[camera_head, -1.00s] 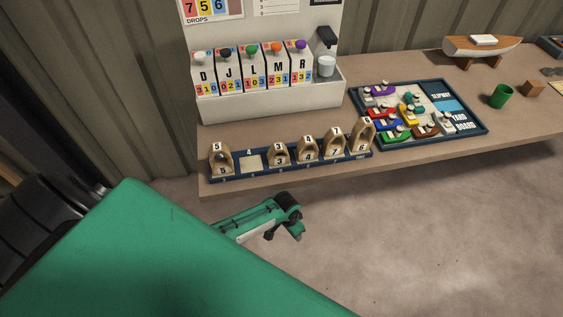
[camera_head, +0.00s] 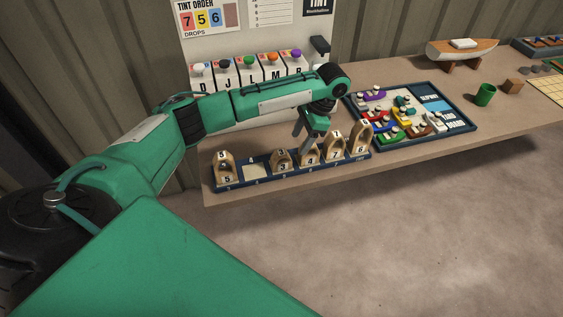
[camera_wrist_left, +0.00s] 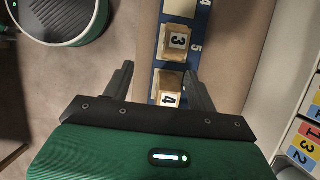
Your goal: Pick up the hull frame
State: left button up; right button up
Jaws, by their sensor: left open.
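Several tan arched hull frames stand upright in a dark blue rack (camera_head: 292,169) along the bench's front edge. One hull frame (camera_head: 309,157), marked 4 in the left wrist view (camera_wrist_left: 169,90), is below my left gripper (camera_head: 309,137). My gripper is open, pointing down, with its fingers (camera_wrist_left: 158,83) on either side of that frame in the wrist picture. I cannot tell whether they touch it. A frame marked 3 (camera_head: 281,161) stands to its left, and a frame marked 7 (camera_head: 335,146) to its right. My right gripper is out of view.
One rack slot (camera_head: 255,171) is empty. A white tint dispenser (camera_head: 205,105) stands behind, partly hidden by my arm. A board with coloured boats (camera_head: 428,98) lies to the right. A green cup (camera_head: 485,95) and model hull (camera_head: 462,52) are farther right.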

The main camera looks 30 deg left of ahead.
aim_at(279, 160)
pick_arm(q)
jog(key=shift+n, duration=0.3)
jog(key=a+f, duration=0.1)
jog(key=s+a+f, duration=0.1)
jog(key=f, duration=0.1)
jog(key=a+f, duration=0.2)
jog(key=shift+s+a+f, duration=0.1)
jog(key=shift+s+f, duration=0.15)
jog(key=p+x, duration=0.2)
jog(key=x, duration=0.3)
jog(key=shift+a, duration=0.25)
jog(key=shift+s+f, duration=0.1)
jog(key=shift+f, duration=0.15)
jog(key=c, duration=1)
jog(key=shift+c, duration=0.5)
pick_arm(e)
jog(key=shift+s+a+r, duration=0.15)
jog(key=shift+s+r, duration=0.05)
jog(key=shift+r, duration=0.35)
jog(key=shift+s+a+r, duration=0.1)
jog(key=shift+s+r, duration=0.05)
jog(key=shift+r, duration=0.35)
pick_arm(q)
jog(key=shift+r, duration=0.1)
